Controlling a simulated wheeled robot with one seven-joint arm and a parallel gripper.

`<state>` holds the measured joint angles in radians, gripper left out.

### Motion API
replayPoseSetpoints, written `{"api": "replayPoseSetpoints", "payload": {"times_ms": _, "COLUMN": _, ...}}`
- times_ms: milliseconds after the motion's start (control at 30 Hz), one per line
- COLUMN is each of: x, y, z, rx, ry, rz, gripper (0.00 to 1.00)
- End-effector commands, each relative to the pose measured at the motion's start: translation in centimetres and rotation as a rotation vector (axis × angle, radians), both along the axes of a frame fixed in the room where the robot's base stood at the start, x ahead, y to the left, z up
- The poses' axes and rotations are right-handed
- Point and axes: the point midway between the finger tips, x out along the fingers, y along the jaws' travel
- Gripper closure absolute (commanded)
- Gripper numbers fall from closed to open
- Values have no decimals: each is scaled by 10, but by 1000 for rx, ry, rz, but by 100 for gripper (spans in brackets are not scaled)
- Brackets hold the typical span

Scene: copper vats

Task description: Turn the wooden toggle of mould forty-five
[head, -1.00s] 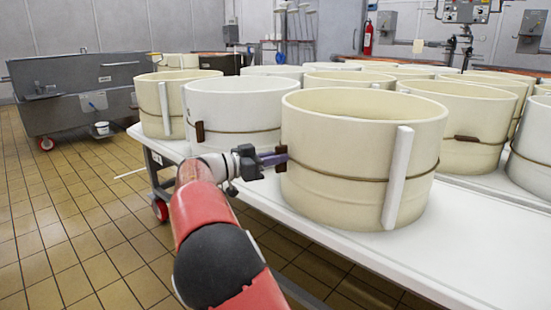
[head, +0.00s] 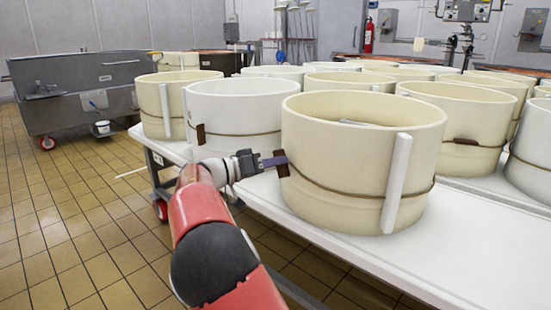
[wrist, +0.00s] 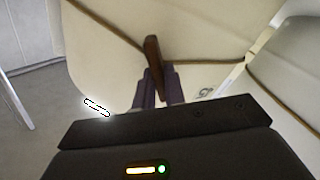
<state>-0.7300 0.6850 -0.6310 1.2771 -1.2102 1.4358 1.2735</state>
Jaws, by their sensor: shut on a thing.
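A large cream round mould (head: 345,205) stands at the front of the white table, with a brown cord (head: 330,190) around it. No number is legible on it. The brown wooden toggle (head: 282,166) is at its left side on the cord. My gripper (head: 270,162) is shut on the toggle, reaching in from the left. In the wrist view the toggle (wrist: 153,55) stands nearly upright between the two purple fingers (wrist: 155,88), close against the mould wall. The toggle's lower end is hidden between the fingers.
A white upright bar (head: 396,185) is on the mould's front. A white mould (head: 235,110) with its own toggle (head: 200,134) stands close behind left. More moulds fill the table (head: 455,245) behind and right. Tiled floor (head: 60,225) is free at left.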

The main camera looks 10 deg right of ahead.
Motion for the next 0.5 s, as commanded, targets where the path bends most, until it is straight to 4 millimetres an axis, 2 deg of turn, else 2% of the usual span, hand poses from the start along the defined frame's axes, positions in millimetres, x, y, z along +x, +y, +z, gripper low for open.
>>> {"api": "replayPoseSetpoints", "payload": {"times_ms": 500, "x": 3, "y": 1, "z": 2, "rx": -120, "ry": 479, "rz": 1, "gripper": 100}}
